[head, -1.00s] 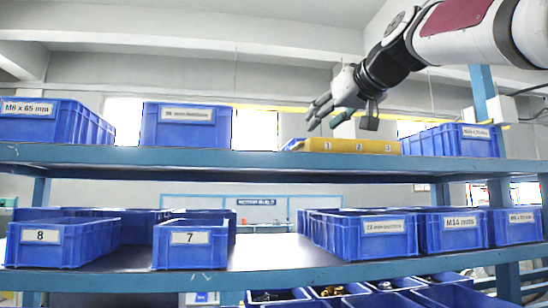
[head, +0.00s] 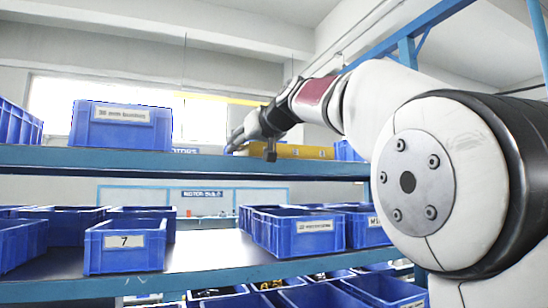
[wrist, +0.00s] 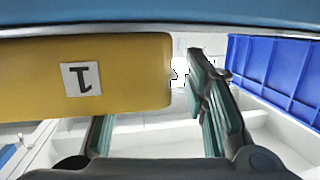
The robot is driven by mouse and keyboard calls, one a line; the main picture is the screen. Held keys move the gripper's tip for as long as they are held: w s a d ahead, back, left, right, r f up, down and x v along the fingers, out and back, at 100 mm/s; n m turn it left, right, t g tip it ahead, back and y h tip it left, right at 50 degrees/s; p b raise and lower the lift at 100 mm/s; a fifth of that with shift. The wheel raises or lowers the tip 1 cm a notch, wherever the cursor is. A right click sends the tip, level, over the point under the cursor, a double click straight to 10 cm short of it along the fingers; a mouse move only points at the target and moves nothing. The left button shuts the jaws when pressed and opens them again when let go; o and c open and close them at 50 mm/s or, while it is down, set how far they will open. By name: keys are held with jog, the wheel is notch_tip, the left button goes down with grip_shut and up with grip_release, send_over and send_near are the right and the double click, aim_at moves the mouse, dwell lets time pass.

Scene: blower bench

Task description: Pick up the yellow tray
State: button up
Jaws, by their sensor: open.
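The yellow tray (head: 300,151) lies on the upper blue shelf (head: 200,163) in the head view, partly hidden by my arm. My gripper (head: 237,140) is at the tray's left end, just above the shelf. In the wrist view the yellow tray (wrist: 125,75) fills the left side, with an upside-down "1" label. My gripper is open there. One green-padded finger stands clear, right of the tray's end. The other finger is partly hidden by the tray, so I cannot tell whether it touches.
A blue bin (head: 121,126) stands left of the tray on the same shelf; a blue bin wall (wrist: 275,70) is at right in the wrist view. Bin 7 (head: 125,247) and several other blue bins fill the shelves below. The shelf edge (wrist: 160,17) crosses the wrist view's top.

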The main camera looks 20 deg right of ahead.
grip_shut()
jog(key=shift+r, duration=0.15)
dwell(0.4)
